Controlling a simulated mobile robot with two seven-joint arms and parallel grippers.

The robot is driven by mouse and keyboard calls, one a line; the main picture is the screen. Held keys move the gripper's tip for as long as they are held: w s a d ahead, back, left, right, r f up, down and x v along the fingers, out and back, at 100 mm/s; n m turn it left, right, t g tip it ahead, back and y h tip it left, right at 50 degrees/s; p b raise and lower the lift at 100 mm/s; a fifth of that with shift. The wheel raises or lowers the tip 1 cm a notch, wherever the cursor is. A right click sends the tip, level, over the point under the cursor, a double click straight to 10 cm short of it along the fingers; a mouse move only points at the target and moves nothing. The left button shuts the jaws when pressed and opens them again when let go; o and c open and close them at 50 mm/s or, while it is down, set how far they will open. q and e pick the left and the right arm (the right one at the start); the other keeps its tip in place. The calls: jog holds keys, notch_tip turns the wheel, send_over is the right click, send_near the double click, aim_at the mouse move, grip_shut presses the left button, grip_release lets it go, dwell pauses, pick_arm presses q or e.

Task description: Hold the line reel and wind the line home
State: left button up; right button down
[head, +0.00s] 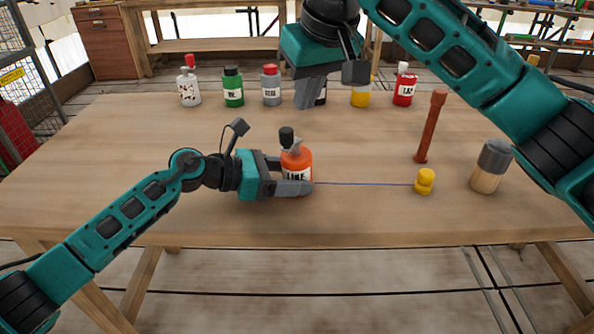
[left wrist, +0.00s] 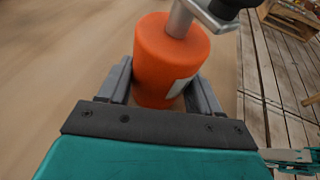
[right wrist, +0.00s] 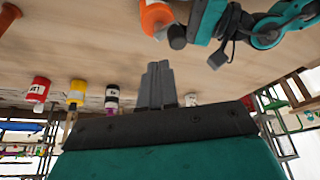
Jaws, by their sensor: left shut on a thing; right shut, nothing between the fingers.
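The line reel (head: 298,161) is an orange cylinder with a white label, a grey crank and a black knob (head: 286,137) on top. It stands upright on the table. My left gripper (head: 291,178) is shut around its body from the left, one finger on each side, as the left wrist view also shows on the orange body (left wrist: 170,55). A thin blue line (head: 365,184) runs right from the reel to a small yellow piece (head: 425,182). My right gripper (head: 309,97) is shut and empty, raised behind the reel. The reel's knob shows in the right wrist view (right wrist: 177,37).
Several labelled bottles, among them a green one (head: 233,88) and a red one (head: 404,90), stand along the back of the table (head: 130,140). A brown-red post (head: 431,127) and a grey-topped wooden cylinder (head: 489,168) stand at right. The left side of the table is bare.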

aim_at(296, 145)
dwell(0.4)
jog(key=shift+s+d+f+n+g+y, duration=0.1)
jog(key=shift+d+f+n+g+y, duration=0.2)
jog(key=shift+f+n, duration=0.55)
jog(key=shift+w+d+f+n+g+y, duration=0.1)
jog(key=shift+d+f+n+g+y, duration=0.25)
jog(key=shift+n, duration=0.8)
jog(key=shift+s+d+f+n+g+y, duration=0.15)
jog(key=shift+f+n+y, duration=0.1)
jog(key=shift+f+n, duration=0.6)
dwell(0.6)
jog(key=shift+f, duration=1.35)
jog(key=shift+a, duration=0.2)
jog(key=shift+w+a, duration=0.3)
jog(key=shift+a, duration=0.45)
